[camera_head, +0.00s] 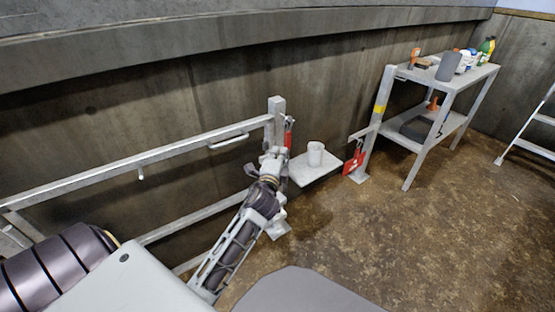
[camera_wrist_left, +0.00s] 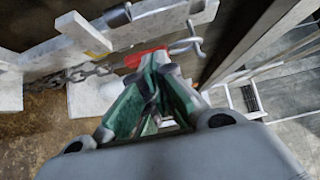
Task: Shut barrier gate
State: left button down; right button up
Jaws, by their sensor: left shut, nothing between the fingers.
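The galvanised barrier gate rails (camera_head: 150,157) run from the left edge to an upright post (camera_head: 277,108), with a bar handle (camera_head: 229,141) near the post. A red part (camera_head: 289,138) hangs at the post; a red part (camera_wrist_left: 145,57) also shows beyond the fingers in the left wrist view. My left gripper (camera_head: 273,156) is at the post, just below the top rail's end. Its green fingers (camera_wrist_left: 150,112) are shut and empty. Whether they touch the post or the red part cannot be told. My right gripper is not in view.
A small ledge (camera_head: 300,178) with a white cup (camera_head: 315,154) is right of the post. A red tag (camera_head: 354,162) hangs by a metal shelf table (camera_head: 452,82) with bottles. A chain (camera_wrist_left: 80,75) shows in the wrist view. A ladder (camera_head: 530,130) stands right; the middle floor is clear.

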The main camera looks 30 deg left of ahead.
pick_arm(q)
jog(key=w+a+b, duration=0.2)
jog(key=w+a, duration=0.2)
jog(key=shift+w+a, duration=0.35)
jog(key=shift+w, duration=0.05)
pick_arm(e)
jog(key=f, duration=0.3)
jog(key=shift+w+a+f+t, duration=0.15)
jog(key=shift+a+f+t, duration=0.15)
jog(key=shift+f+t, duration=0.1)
